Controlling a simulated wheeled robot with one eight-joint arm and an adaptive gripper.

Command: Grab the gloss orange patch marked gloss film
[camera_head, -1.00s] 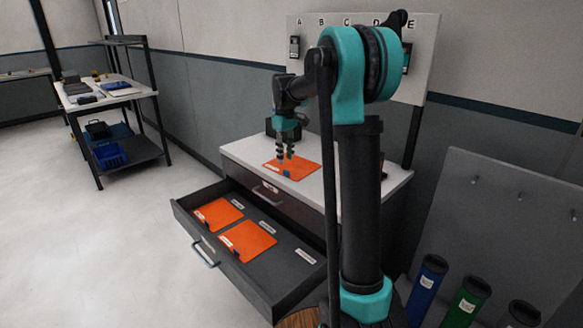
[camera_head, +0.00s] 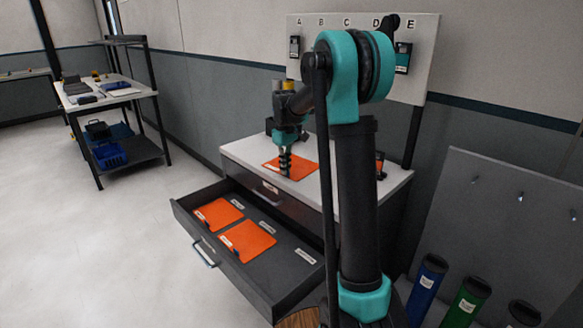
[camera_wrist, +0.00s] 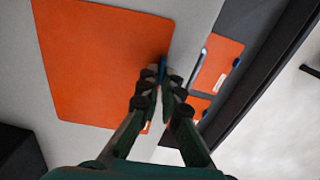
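An orange patch (camera_head: 301,172) lies on the white cabinet top; in the wrist view it is the large orange sheet (camera_wrist: 95,60). A blue tab (camera_wrist: 163,68) stands at its edge. My gripper (camera_head: 285,172) points down at that edge. In the wrist view my gripper's fingertips (camera_wrist: 163,77) are close together with the tab between them; whether they press on it cannot be told. Two more orange patches lie in the open drawer, a left one (camera_head: 218,214) and a right one (camera_head: 247,241). The label writing is too small to read.
The open drawer (camera_head: 286,284) juts out in front of the cabinet (camera_head: 386,182). A board lettered A to E (camera_head: 330,22) stands behind it. Blue and green tubes (camera_head: 467,303) stand at the lower right. A shelf cart (camera_head: 140,92) is at the left, with clear floor between.

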